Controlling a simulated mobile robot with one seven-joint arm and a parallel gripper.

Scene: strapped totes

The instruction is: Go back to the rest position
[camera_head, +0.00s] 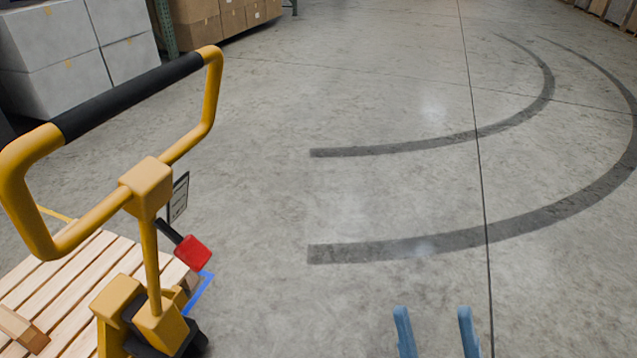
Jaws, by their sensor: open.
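My gripper (434,321) shows at the bottom edge, right of the middle. Its two blue fingers are apart, with only bare floor seen between and ahead of them. It is open and empty. The rest of my arm is out of the picture.
A yellow pallet jack (147,187) with a black grip stands at the left, beside a wooden pallet (60,282). White boxes (60,62) and brown cartons (215,20) stand at the back left. The concrete floor (390,195), with dark curved marks, is clear in the middle and right.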

